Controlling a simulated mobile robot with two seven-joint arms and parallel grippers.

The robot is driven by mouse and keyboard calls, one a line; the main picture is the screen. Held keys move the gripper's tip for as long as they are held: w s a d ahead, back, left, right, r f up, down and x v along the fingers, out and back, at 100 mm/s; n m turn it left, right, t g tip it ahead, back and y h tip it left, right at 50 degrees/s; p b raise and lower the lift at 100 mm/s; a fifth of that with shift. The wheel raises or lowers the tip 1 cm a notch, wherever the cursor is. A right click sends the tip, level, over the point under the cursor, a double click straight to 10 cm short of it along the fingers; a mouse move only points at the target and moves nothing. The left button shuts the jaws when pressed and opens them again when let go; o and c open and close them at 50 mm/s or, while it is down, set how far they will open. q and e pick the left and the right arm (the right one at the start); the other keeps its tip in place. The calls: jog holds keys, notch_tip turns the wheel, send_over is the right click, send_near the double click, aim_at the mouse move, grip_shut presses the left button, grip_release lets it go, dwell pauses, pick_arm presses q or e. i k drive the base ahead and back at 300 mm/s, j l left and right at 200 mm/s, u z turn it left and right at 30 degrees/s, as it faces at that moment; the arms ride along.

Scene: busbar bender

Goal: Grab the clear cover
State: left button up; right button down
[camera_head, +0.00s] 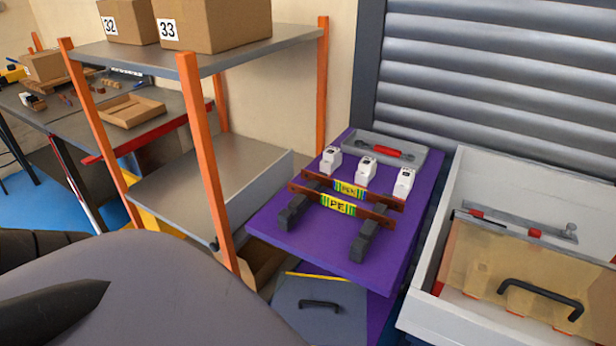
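A see-through, amber-tinted cover (480,262) with a black bar handle (541,299) lies in the white open-topped box (440,235) at the lower right. Red pieces show at its lower edge. The cover's right end runs out of the picture. Neither of my grippers can be made out; only large dark parts of my own body or arm fill the lower left.
A purple table (345,245) left of the box holds two copper bars on black blocks, white units and a grey tray (370,146). A grey panel with a black handle (320,304) sits below it. An orange-post shelf (210,165) with cartons stands left.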

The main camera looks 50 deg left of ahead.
aim_at(325, 311)
jog(key=j, duration=0.65)
jog(key=k+j, duration=0.1)
jog(key=j, duration=0.6)
